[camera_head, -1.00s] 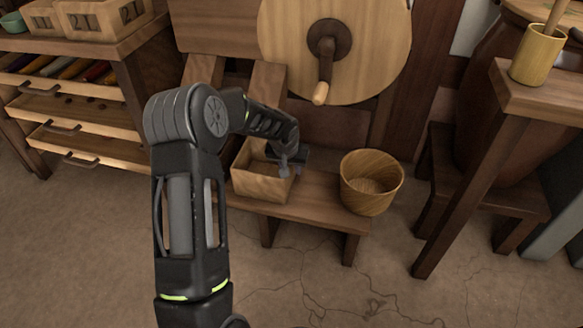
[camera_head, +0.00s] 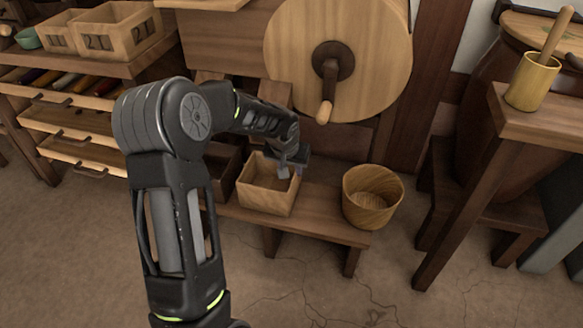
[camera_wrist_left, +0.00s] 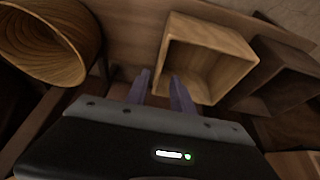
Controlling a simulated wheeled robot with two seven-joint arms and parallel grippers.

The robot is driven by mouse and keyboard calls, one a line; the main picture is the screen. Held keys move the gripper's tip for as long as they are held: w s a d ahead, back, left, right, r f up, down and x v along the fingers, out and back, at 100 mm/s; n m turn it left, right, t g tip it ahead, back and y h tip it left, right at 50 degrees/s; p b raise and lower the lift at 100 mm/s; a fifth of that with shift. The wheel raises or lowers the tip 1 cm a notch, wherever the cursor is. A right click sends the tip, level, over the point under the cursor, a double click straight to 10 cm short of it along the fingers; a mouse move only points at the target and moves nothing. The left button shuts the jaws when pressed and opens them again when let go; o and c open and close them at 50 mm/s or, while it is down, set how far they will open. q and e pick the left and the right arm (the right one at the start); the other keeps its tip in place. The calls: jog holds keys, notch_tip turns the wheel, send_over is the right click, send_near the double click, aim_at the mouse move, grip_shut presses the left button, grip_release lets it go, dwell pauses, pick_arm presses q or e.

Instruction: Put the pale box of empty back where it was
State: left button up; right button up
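The pale box (camera_head: 266,199) is a square, open-topped wooden box. It sits upright on the low bench (camera_head: 318,211) under the big wheel, and its visible inside looks empty. It also shows in the left wrist view (camera_wrist_left: 208,57). My left gripper (camera_head: 290,172) points down at the box's right rear side. In the left wrist view its two fingers (camera_wrist_left: 160,84) stand apart, close to one wall of the box. I cannot tell whether that wall is between them or touched. My right gripper is not in view.
A round wooden tub (camera_head: 372,205) stands on the bench to the right. A dark box (camera_wrist_left: 280,76) is beside the pale box on its other side. The crank handle (camera_head: 325,110) hangs above the gripper. Shelves with pale crates (camera_head: 118,38) stand at left.

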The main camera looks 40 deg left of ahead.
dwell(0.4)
pick_arm(q)
jog(key=s+d+f+m+g+h, duration=0.15)
jog(key=s+d+f, duration=0.25)
jog(key=d+f, duration=0.5)
jog(key=s+d+f+h, duration=0.3)
jog(key=d+f, duration=0.3)
jog(key=d, duration=0.5)
jog(key=s+d+f, duration=0.4)
jog(key=s+d, duration=0.2)
jog(key=s, duration=0.2)
jog(key=s+d+f+g, duration=0.1)
jog(key=s+d+f, duration=0.3)
jog(key=s, duration=0.5)
jog(key=shift+s+d+f, duration=0.15)
jog(key=shift+d+f, duration=0.05)
jog(key=shift+d, duration=0.9)
jog(key=shift+h, duration=0.35)
